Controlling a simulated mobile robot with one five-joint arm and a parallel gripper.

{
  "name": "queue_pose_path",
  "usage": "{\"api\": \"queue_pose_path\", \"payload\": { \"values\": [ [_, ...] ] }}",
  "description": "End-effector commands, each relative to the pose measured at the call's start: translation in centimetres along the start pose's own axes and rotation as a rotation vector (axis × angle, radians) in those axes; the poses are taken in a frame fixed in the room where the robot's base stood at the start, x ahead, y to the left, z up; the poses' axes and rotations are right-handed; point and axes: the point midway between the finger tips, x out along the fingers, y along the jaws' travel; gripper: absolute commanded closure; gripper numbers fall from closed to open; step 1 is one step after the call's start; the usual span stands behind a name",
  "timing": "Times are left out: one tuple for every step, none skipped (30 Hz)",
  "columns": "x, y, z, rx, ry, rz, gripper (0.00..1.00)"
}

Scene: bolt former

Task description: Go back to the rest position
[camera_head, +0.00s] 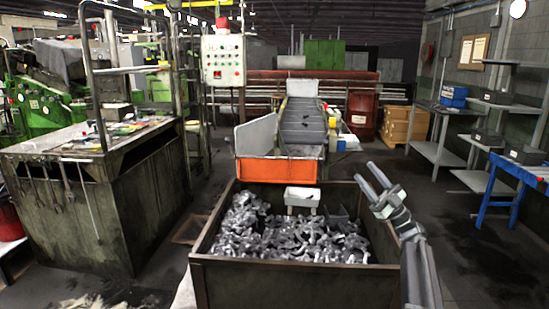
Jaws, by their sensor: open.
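My gripper (373,180) is at the right of the middle, at the end of my grey arm, which rises from the bottom right. Its two fingers point up and to the left and stand apart, with nothing seen between them. It is in front of the right rear corner of a large dark metal bin (300,288). The bin holds a heap of grey metal parts (265,232). The gripper appears apart from the parts; its exact height over the bin rim I cannot tell.
An orange chute (275,170) with a conveyor (303,122) stands behind the bin. A workbench with tools (75,215) is at left, a control box (223,60) above centre. Shelves (437,153) and a blue-framed table (520,172) stand at right. Floor right of the bin is clear.

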Motion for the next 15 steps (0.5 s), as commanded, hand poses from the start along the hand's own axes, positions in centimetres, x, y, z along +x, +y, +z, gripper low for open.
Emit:
{"api": "queue_pose_path", "payload": {
  "values": [
    [0.2,-1.1,0.7,0.010,0.007,-0.007,0.55],
    [0.5,-1.5,1.0,0.016,0.010,-0.011,0.55],
    [0.8,-2.1,1.4,0.022,0.014,-0.016,0.55],
    [1.0,-2.6,1.6,0.028,0.018,-0.020,0.55],
    [1.3,-3.2,1.9,0.034,0.022,-0.024,0.55],
    [1.6,-3.9,2.2,0.041,0.026,-0.029,0.55],
    [1.8,-4.5,2.4,0.047,0.030,-0.033,0.55],
    [2.0,-5.2,2.5,0.053,0.033,-0.038,0.55],
    [2.3,-6.1,2.8,0.060,0.034,-0.046,0.55],
    [2.5,-6.8,3.0,0.064,0.033,-0.054,0.55],
    [2.7,-7.6,3.2,0.069,0.029,-0.066,0.55],
    [2.9,-8.8,3.6,0.074,0.021,-0.085,0.55],
    [3.1,-9.7,3.9,0.078,0.014,-0.099,0.55],
    [3.2,-10.7,4.2,0.082,0.004,-0.116,0.55],
    [3.4,-12.1,4.7,0.086,-0.010,-0.142,0.55]
  ]
}}
